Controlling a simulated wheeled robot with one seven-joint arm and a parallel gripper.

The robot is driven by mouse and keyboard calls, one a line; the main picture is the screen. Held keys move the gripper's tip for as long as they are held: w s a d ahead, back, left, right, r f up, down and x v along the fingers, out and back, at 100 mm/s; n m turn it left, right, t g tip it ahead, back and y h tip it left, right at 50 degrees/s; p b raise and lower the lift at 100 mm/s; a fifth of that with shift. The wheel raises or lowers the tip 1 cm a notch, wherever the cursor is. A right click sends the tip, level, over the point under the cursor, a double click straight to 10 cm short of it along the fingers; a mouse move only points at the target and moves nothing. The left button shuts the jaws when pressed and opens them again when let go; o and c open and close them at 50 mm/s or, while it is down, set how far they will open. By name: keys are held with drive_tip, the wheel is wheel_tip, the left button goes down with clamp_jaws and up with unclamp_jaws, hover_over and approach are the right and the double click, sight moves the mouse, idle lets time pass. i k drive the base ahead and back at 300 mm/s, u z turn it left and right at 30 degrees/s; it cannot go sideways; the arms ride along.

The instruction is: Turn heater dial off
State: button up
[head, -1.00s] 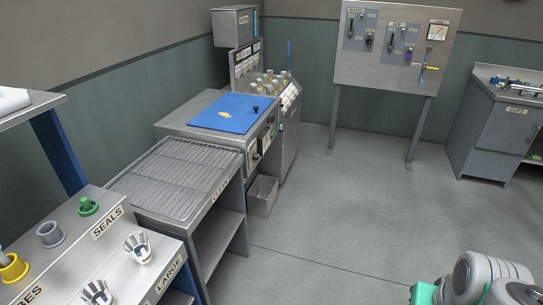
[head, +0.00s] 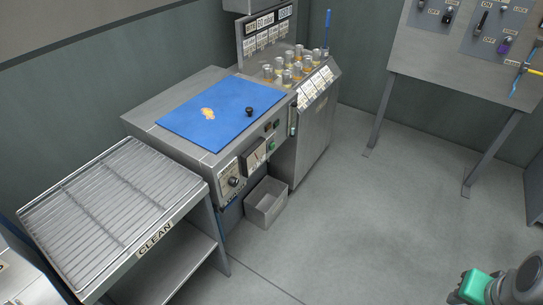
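A dark round dial (head: 233,181) sits on a pale labelled plate on the front of the steel bench with the blue mat (head: 222,112). It is likely the heater dial, but its label and pointer setting are too small to read. A gauge-like panel (head: 255,154) and small green and dark buttons (head: 271,145) are to its right on the same front. Part of my arm, grey and green, shows at the lower right, well away from the dial. My gripper's fingers are not in view.
A wire rack table marked CLEAN (head: 112,205) stands left of the bench. A grey bin (head: 266,203) is on the floor below the panel. A station with several jars (head: 290,67) adjoins at the back. A switch board (head: 460,60) stands right. The middle floor is clear.

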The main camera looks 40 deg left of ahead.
sight(233, 182)
drive_tip(key=i, duration=0.9)
drive_tip(key=u, duration=4.25)
